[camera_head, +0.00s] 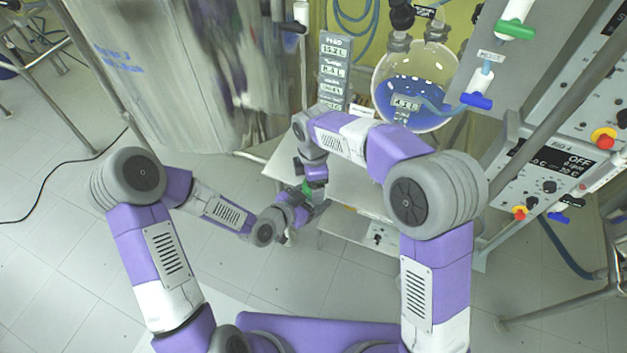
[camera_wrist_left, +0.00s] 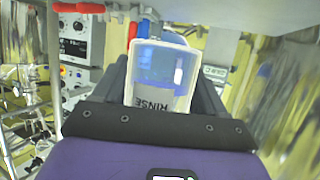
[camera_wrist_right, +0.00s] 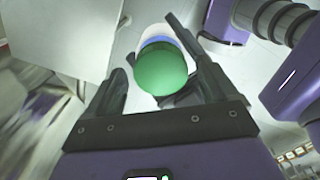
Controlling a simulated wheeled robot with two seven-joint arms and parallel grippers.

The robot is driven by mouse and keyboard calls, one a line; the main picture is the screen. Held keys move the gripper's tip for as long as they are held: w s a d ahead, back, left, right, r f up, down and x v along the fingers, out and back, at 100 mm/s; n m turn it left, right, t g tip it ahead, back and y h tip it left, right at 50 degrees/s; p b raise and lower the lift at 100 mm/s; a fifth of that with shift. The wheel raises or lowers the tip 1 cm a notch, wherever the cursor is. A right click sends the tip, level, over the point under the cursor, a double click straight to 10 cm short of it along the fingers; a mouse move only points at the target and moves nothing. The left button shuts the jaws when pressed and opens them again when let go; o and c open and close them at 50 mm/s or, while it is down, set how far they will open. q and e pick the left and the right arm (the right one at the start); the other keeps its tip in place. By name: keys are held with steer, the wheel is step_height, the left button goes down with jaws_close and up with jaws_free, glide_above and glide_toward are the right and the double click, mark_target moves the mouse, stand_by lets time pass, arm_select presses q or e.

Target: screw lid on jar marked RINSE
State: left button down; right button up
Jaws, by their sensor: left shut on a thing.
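The jar marked RINSE (camera_wrist_left: 158,78) is pale and clear with blue inside. It fills the middle of the left wrist view, its label upside down in the picture. My left gripper (camera_wrist_left: 160,75) is shut on it. In the right wrist view a round green lid (camera_wrist_right: 160,68) shows over the white and blue edge of the jar (camera_wrist_right: 155,36). I cannot tell whether it rests on the jar. My right gripper (camera_wrist_right: 155,80) is open, its fingers on either side of the lid with a gap at the left. In the head view both grippers meet, partly hidden, near a small green patch (camera_head: 307,188).
A shelf-like bench (camera_head: 350,220) lies close beside the grippers. Behind it stand a round flask with blue liquid (camera_head: 415,85) and a stack of label plates (camera_head: 334,70). A control box (camera_head: 550,165) is at the right, a large metal vessel (camera_head: 190,70) at the left.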

steer(key=shift+r, duration=0.1)
steer(key=shift+r, duration=2.2)
steer(key=shift+c, duration=0.4)
steer(key=shift+s+n, duration=0.1)
steer(key=shift+n, duration=0.5)
steer(key=shift+s+a+r+n, duration=0.15)
steer(key=shift+r+n, duration=0.3)
steer(key=shift+n, duration=0.65)
steer(key=shift+w+d+r+n, duration=0.1)
steer(key=shift+w+r+n, duration=0.05)
steer(key=shift+r+n, duration=0.6)
steer(key=shift+w+d+r+n, duration=0.1)
steer(key=shift+r+n, duration=0.45)
steer(key=shift+n, duration=0.3)
steer(key=shift+f, duration=0.15)
steer(key=shift+f, duration=3.9)
